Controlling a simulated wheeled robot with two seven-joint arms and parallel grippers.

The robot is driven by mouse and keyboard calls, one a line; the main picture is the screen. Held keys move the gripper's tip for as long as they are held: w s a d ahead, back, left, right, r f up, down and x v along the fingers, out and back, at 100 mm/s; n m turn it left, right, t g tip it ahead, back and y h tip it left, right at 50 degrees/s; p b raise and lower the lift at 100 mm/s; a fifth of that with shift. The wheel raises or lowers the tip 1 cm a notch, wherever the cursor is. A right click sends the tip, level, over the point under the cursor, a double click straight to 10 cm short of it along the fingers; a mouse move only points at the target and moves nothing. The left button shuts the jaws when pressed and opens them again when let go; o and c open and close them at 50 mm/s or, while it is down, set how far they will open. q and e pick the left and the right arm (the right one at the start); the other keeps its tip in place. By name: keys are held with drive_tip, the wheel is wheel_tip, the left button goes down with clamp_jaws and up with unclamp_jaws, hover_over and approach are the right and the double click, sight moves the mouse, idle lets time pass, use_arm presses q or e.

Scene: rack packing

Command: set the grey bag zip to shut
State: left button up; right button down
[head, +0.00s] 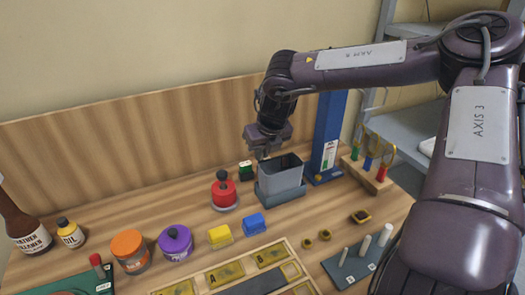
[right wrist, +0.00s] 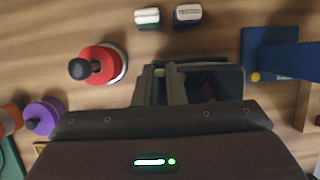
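The grey bag (head: 281,170) looks like an open-topped grey box standing upright in a blue-grey holder (head: 283,193) on the bench. Its top looks open in the head view, and its dark inside shows in the right wrist view (right wrist: 222,82). My right gripper (head: 262,154) points down at the bag's left rim. In the right wrist view its two fingers (right wrist: 163,85) are close together over the bag's left end. Whether they grip the zip is hidden, and I cannot make out a zip slider. My left gripper is not in view.
A red pot (head: 224,193) with a black knob stands left of the bag. A blue post (head: 328,135) and a rack with coloured handles (head: 368,172) stand to the right. Yellow (head: 220,236) and blue (head: 254,223) blocks sit in front. A wooden panel (head: 130,140) stands behind.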

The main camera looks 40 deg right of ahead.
drive_tip(key=s+d+p, duration=0.1)
drive_tip(key=s+d, duration=0.1)
drive_tip(key=d, duration=0.7)
drive_tip(key=shift+s, duration=0.4)
drive_tip(key=c, duration=1.5)
unclamp_jaws()
